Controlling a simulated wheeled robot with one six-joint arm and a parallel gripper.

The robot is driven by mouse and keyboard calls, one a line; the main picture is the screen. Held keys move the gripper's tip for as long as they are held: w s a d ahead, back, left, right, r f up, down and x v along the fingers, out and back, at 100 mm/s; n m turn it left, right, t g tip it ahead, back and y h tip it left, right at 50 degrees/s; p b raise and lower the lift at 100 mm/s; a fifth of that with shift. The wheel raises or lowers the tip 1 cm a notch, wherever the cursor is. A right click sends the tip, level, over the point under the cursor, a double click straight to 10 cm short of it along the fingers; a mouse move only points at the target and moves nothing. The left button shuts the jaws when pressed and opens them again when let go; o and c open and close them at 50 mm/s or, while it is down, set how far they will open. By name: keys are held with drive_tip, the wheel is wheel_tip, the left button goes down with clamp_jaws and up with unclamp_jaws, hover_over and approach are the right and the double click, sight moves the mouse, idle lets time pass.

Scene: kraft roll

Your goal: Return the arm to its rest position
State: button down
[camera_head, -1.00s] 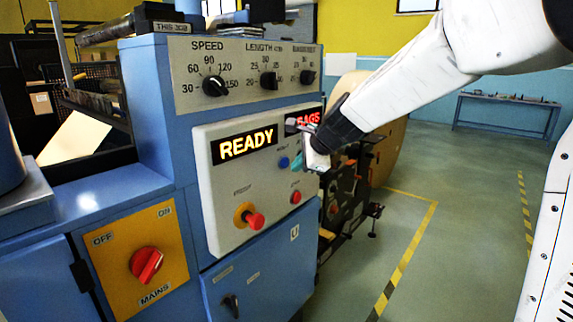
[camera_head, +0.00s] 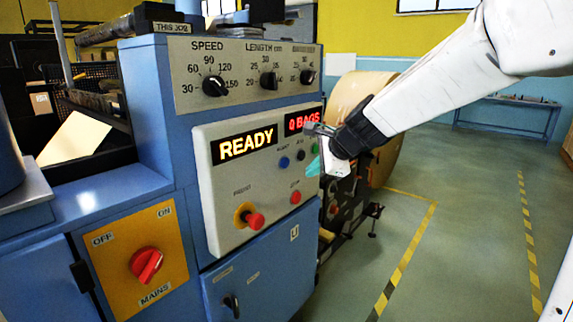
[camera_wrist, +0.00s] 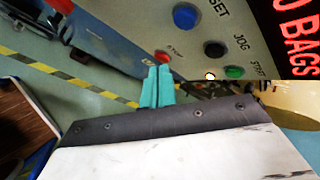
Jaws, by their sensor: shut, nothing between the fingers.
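My arm reaches in from the upper right in the head view. My gripper (camera_head: 313,167) has teal fingers and is in front of the right part of the grey control panel (camera_head: 222,190). In the wrist view the teal fingers (camera_wrist: 157,85) lie side by side, shut and empty. The panel's blue button (camera_wrist: 185,16), black button (camera_wrist: 214,49) and green button (camera_wrist: 234,72) are beyond them. The fingers appear apart from the panel, though the exact gap is hard to judge.
The blue machine (camera_head: 150,60) fills the left, with a red mains switch (camera_head: 146,265) and a red mushroom button (camera_head: 255,221). A kraft roll (camera_head: 350,92) stands behind my gripper. Open green floor (camera_head: 460,220) with yellow-black tape lies right. A blue table (camera_head: 508,103) stands at the back.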

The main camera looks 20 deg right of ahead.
drive_tip(key=s+d+f+n+g+h, duration=0.1)
drive_tip(key=s+n, duration=0.8)
drive_tip(key=s, duration=0.9)
drive_tip(key=s+d+f+n+g+h, duration=0.1)
drive_tip(key=s+n+g, duration=0.5)
drive_tip(key=s, duration=1.2)
drive_tip(key=f+n+h, duration=0.1)
drive_tip(key=n, duration=0.2)
drive_tip(key=shift+s+d+f+n+h, duration=0.15)
drive_tip(key=shift+f+n+h, duration=0.15)
drive_tip(key=shift+f+n, duration=0.1)
